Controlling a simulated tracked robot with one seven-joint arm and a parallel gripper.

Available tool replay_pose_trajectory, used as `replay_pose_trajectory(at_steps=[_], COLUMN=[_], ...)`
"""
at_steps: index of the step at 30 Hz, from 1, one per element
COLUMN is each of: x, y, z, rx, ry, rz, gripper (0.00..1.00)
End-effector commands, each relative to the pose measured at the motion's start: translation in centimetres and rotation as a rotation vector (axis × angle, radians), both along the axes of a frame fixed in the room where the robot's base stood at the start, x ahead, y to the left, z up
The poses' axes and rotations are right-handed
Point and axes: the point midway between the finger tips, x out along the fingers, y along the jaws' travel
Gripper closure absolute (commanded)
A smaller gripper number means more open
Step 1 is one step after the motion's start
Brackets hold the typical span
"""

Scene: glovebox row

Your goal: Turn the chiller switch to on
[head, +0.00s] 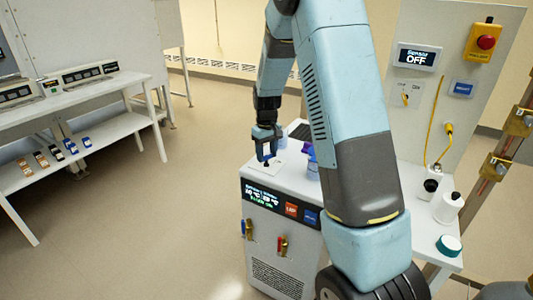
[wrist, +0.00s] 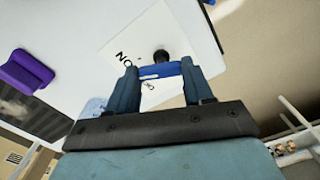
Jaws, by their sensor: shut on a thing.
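The chiller (head: 283,255) is a white cabinet with a dark display, an orange and a blue button, and coloured valves on its front. On its top a white label plate (wrist: 130,38) with black lettering, partly hidden, carries the switch. The switch shows in the wrist view as a blue bar (wrist: 160,70) with a black round knob (wrist: 161,56) just beyond it. My gripper (head: 266,157) points down at the top's left part. In the wrist view my gripper (wrist: 160,75) has its two fingers closed against both ends of the blue bar. The switch's exact setting cannot be read.
White bottles (head: 448,207) and a teal-lidded jar (head: 448,245) stand further right. A panel with a "Sensor OFF" display (head: 416,57) rises behind. Open floor lies left of the chiller.

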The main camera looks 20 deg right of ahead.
Motion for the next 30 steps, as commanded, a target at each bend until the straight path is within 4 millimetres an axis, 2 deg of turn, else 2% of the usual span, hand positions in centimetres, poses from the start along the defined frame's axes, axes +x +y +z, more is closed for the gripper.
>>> replay_pose_trajectory(at_steps=[9, 22, 23, 30], x=[0.07, 0.07, 0.07, 0.03], y=[-0.02, -0.03, -0.03, -0.02], z=[0.07, 0.08, 0.08, 0.04], rx=[0.0, 0.0, 0.0, 0.001], ry=[-0.003, -0.003, -0.003, -0.002], rz=[-0.099, -0.11, -0.11, -0.109], gripper=[0.79, 0.79, 0.47, 0.24])
